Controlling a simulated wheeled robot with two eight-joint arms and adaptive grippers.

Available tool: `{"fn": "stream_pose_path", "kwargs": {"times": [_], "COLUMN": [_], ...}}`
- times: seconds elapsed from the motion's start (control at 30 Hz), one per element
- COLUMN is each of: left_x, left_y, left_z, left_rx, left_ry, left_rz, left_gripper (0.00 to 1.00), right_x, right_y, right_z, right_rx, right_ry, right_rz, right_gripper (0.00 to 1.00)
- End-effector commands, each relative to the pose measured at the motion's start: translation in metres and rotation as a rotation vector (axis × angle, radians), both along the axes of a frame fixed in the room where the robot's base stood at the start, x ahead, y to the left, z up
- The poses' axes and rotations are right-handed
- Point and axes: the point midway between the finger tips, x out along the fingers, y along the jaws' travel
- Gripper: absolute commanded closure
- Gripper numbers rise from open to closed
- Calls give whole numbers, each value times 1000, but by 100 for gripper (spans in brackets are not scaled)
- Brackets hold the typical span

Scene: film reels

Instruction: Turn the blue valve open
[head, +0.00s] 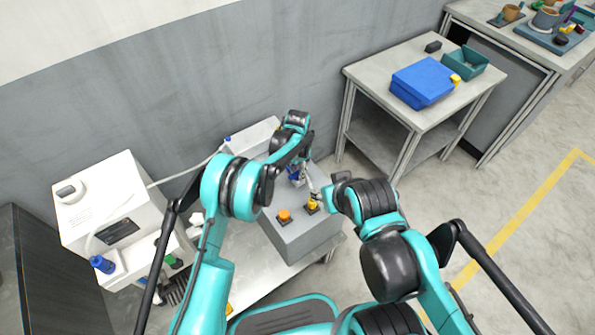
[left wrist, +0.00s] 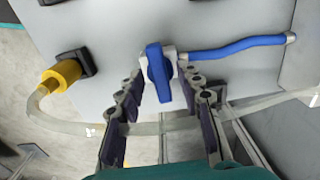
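The blue valve handle (left wrist: 158,72) is a short upright lever on a silver fitting in the left wrist view, with a blue tube (left wrist: 235,47) running right from it. My left gripper (left wrist: 163,92) is open, with one finger on each side of the handle's lower end; I cannot tell whether they touch it. In the head view my left gripper (head: 296,174) is over the grey box (head: 305,238), and the valve is largely hidden there. My right arm's end (head: 340,190) is at the box's right side; its fingers cannot be made out clearly.
An orange knob (head: 284,215) and a yellow fitting (head: 312,204) stand on the box top. A clear hose (left wrist: 75,125) runs from a yellow connector (left wrist: 62,76). A white machine (head: 110,205) stands left. A side table (head: 385,75) holds a blue case (head: 422,82).

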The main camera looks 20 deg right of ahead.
Motion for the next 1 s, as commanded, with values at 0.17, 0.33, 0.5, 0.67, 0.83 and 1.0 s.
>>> {"fn": "stream_pose_path", "kwargs": {"times": [0.17, 0.33, 0.5, 0.67, 0.83, 1.0], "left_x": [0, 0, 0, 0, 0, 0], "left_y": [0, 0, 0, 0, 0, 0], "left_z": [1, 1, 1, 1, 1, 1], "left_rx": [0, 0, 0, 0, 0, 0], "left_ry": [0, 0, 0, 0, 0, 0], "left_rz": [0, 0, 5, 39, 125, 261], "left_gripper": [82, 100, 100, 100, 100, 100], "right_x": [0, 0, 0, 0, 0, 0], "right_y": [0, 0, 0, 0, 0, 0], "right_z": [1, 1, 1, 0, 0, -1], "right_rx": [0, 0, 0, 0, 0, 0], "right_ry": [0, 0, 0, 0, 0, 0], "right_rz": [0, 0, 0, 0, 0, 0], "right_gripper": [60, 60, 60, 60, 60, 60]}}
